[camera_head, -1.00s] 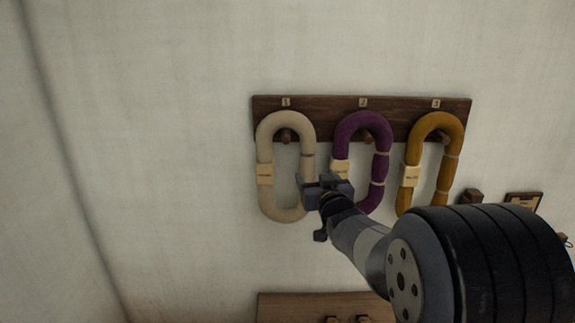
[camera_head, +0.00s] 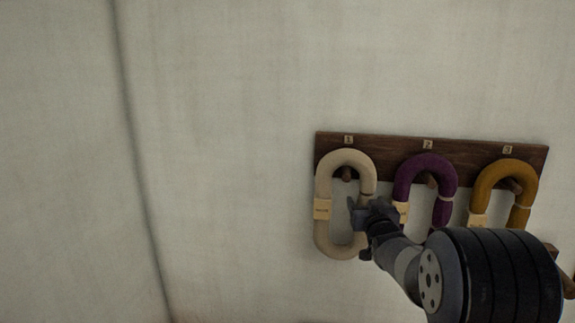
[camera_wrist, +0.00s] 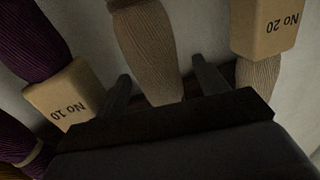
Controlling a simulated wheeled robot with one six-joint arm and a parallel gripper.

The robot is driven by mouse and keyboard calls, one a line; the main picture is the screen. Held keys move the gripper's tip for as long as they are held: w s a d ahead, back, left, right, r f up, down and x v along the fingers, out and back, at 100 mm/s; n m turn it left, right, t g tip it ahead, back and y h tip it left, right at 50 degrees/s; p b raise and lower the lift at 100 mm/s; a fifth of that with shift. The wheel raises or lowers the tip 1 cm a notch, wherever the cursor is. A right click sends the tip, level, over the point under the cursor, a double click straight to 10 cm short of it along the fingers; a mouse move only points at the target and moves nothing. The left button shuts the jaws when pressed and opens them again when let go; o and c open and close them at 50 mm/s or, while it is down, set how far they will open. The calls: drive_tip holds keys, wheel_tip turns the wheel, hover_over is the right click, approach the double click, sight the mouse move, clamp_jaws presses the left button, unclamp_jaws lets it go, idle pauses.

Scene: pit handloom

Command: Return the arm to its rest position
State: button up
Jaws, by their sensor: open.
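My gripper (camera_head: 362,212) is at the right strand of the cream skein (camera_head: 325,230), which hangs on the peg marked 1. In the wrist view the two fingers of my gripper (camera_wrist: 160,72) are spread apart. A strand of the cream skein (camera_wrist: 150,50) shows between them, and I cannot tell whether they touch it. The arm is stretched out toward the wall and hides part of the skeins' lower ends.
A dark wooden peg board (camera_head: 385,150) is on the pale wall (camera_head: 230,150). The purple skein (camera_head: 445,185) hangs close to the right of my gripper, with its label (camera_wrist: 62,98) near one finger. A mustard skein (camera_head: 530,185) hangs farther right. The left wall is bare.

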drive_tip(key=w, duration=0.2)
drive_tip(key=shift+w+p, duration=0.35)
drive_tip(key=shift+s+r, duration=0.35)
drive_tip(key=shift+s, duration=0.1)
drive_tip(key=shift+f, duration=0.1)
